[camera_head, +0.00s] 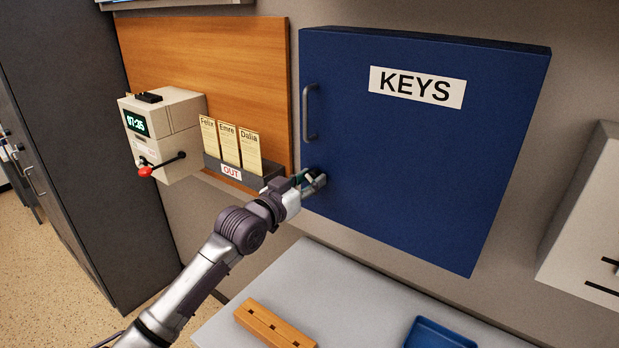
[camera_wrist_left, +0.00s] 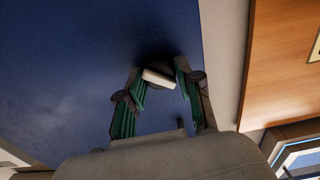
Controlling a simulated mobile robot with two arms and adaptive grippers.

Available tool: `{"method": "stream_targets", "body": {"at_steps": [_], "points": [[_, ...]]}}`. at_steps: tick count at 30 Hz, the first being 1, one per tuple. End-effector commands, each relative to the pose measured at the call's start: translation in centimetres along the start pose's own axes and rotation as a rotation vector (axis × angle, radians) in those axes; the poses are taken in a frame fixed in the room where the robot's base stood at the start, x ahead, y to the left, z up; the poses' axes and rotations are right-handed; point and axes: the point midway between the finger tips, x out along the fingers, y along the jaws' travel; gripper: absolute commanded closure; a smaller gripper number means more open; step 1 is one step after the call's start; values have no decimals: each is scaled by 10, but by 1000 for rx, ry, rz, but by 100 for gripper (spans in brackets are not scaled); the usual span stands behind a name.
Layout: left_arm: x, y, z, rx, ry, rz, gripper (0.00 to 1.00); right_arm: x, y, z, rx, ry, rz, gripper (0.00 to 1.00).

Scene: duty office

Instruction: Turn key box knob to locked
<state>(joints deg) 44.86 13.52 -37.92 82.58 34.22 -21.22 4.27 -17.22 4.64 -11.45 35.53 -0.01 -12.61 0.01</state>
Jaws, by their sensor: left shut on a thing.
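The blue key box (camera_head: 410,150) hangs on the wall with a white KEYS label (camera_head: 416,88) and a vertical handle (camera_head: 311,112). Its door looks closed. My left gripper (camera_head: 313,181) is at the lower left corner of the door, below the handle. In the left wrist view the key box knob (camera_wrist_left: 158,78), with a pale bar across a dark round base, sits between the green-padded fingers. My left gripper is shut on it. In the head view the gripper mostly hides the knob. The bar is tilted in the wrist view; I cannot tell which setting it marks.
A card rack (camera_head: 262,179) marked OUT holds name cards just left of my gripper. A time clock (camera_head: 163,134) with a red-tipped lever is further left. Below, a grey counter (camera_head: 345,295) bears a wooden block (camera_head: 275,325) and a blue tray (camera_head: 440,333).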

Motion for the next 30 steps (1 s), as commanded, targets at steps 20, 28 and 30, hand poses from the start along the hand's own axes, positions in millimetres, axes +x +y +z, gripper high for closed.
{"method": "stream_targets", "body": {"at_steps": [20,28,30], "points": [[0,-1,0,-551,-2,-1,100,-15,-2,-2,1,1,-2,60],[0,-1,1,-643,-1,-1,100,-17,-2,-2,1,1,-2,60],[0,-1,1,-654,-1,-1,100,-17,-2,-2,1,1,-2,60]]}}
